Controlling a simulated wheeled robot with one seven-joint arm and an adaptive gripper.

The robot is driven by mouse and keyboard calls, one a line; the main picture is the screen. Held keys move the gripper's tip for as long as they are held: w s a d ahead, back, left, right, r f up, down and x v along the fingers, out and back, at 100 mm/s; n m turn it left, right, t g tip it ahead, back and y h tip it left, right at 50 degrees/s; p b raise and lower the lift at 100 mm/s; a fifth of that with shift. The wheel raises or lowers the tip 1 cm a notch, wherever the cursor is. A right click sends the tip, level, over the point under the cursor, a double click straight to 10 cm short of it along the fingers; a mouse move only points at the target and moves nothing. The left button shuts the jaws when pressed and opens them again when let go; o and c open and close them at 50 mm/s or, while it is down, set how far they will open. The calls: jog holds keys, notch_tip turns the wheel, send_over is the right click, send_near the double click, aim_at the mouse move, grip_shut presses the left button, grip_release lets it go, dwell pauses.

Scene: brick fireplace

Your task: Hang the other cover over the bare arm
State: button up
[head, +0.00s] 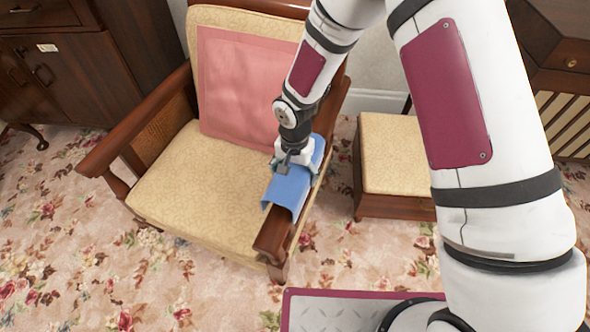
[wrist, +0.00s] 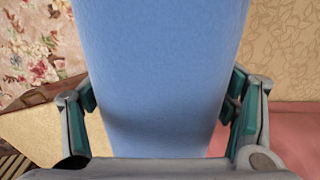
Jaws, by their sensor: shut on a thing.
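A blue cover (head: 292,187) lies draped across the armchair's right arm (head: 272,238), bending down over its edges. The front end of that arm shows bare wood. My gripper (head: 292,166) is above this arm with its fingers on either side of the cover, shut on it. In the wrist view the blue cover (wrist: 165,70) fills the space between the green-padded fingers of my gripper (wrist: 162,112). The armchair's left arm (head: 130,122) is bare dark wood. Whether the cover's far side hangs evenly is hidden.
The armchair has a patterned cream seat (head: 195,190) and a pink cloth (head: 240,85) on its backrest. A cream-topped stool (head: 395,155) stands close on the right. A dark cabinet (head: 80,75) is at back left. Flowered carpet is open in front.

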jog(key=shift+f+b, duration=2.2)
jog(key=shift+f, duration=1)
jog(key=o, duration=1.9)
jog(key=shift+r, duration=0.1)
